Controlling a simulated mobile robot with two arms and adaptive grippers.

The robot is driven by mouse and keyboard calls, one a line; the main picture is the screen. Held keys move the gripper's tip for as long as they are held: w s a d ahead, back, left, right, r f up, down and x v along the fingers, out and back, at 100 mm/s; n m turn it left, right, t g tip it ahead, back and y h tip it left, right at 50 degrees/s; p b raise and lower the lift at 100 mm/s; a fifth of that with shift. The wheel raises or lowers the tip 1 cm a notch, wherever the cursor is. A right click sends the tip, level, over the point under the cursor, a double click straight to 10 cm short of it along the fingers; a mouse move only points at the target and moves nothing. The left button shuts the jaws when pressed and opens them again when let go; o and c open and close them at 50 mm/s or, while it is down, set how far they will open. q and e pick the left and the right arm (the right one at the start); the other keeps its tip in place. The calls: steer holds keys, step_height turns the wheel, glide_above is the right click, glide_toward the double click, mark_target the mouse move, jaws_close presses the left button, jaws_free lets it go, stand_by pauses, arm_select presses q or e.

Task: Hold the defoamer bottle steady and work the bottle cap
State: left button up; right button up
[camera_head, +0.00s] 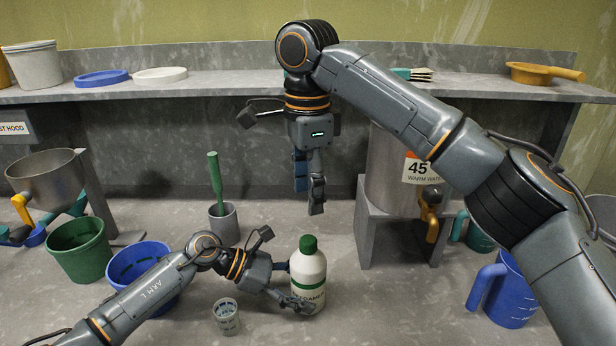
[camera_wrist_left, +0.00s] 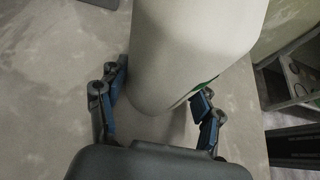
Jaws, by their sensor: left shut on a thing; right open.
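The white defoamer bottle (camera_head: 308,276) stands upright on the grey bench in the head view. Its green bottle cap (camera_head: 308,244) sits on top. My left gripper (camera_head: 296,288) is shut on the bottle's body from the left, below the cap. In the left wrist view the pale bottle (camera_wrist_left: 190,50) lies between the two blue-padded fingers (camera_wrist_left: 158,112). My right gripper (camera_head: 308,196) is open and empty, pointing down above and behind the bottle, apart from the cap. The far side of the bottle is hidden.
A clear cup (camera_head: 227,318) stands left of the bottle. A grey holder (camera_head: 224,226) with a green pestle-like tool, a blue bucket (camera_head: 128,262) and a green bucket (camera_head: 78,250) are further left. A warm-water vessel (camera_head: 390,170) stands behind right; a blue jug (camera_head: 512,290) is at right.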

arm_select(q)
steer(key=o, duration=1.6)
steer(key=shift+o, duration=0.2)
arm_select(e)
step_height(320, 180, up, 2)
steer(key=shift+r, duration=0.1)
arm_select(q)
steer(key=shift+a, duration=0.1)
